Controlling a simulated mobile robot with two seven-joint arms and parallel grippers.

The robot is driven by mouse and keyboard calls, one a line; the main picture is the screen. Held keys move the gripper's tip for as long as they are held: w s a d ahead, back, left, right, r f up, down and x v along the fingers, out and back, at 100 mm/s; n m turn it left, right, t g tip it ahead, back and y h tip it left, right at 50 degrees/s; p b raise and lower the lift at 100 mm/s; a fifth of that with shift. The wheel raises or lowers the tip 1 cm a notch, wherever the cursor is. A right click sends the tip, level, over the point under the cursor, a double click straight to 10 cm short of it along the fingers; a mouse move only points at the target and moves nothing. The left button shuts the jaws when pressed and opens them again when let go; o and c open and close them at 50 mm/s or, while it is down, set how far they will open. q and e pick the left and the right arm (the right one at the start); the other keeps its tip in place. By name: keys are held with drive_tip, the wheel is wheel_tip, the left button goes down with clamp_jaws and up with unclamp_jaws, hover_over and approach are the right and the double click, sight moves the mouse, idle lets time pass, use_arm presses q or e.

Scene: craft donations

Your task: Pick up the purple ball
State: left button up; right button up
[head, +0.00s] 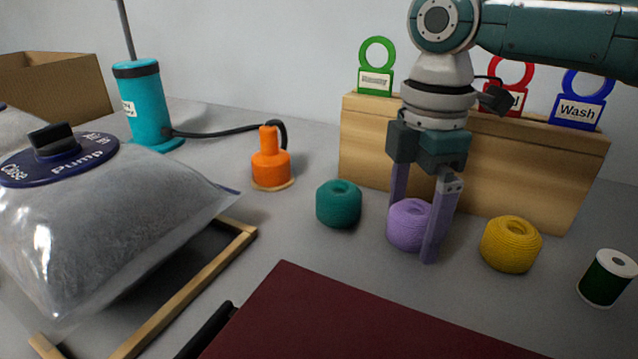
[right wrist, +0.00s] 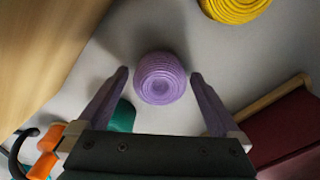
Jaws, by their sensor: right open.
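The purple ball (head: 408,226) is a small ball of yarn on the grey table, in front of the wooden block. My right gripper (head: 415,230) points down over it, with one finger on each side of it in the head view. In the right wrist view the purple ball (right wrist: 161,78) lies between and slightly beyond the tips of the open right gripper (right wrist: 160,76). Whether a finger touches it I cannot tell. One finger hides part of its right side in the head view. My left gripper is not in view.
A teal ball (head: 339,204) stands to the left and a yellow ball (head: 511,244) to the right. The wooden block (head: 480,165) with tags is behind. A dark red board (head: 350,320) lies in front. A green spool (head: 607,279) is far right.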

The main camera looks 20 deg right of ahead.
drive_tip(key=shift+c, duration=0.4)
drive_tip(key=c, duration=1.2)
drive_tip(key=shift+r, duration=0.1)
drive_tip(key=shift+c, duration=0.2)
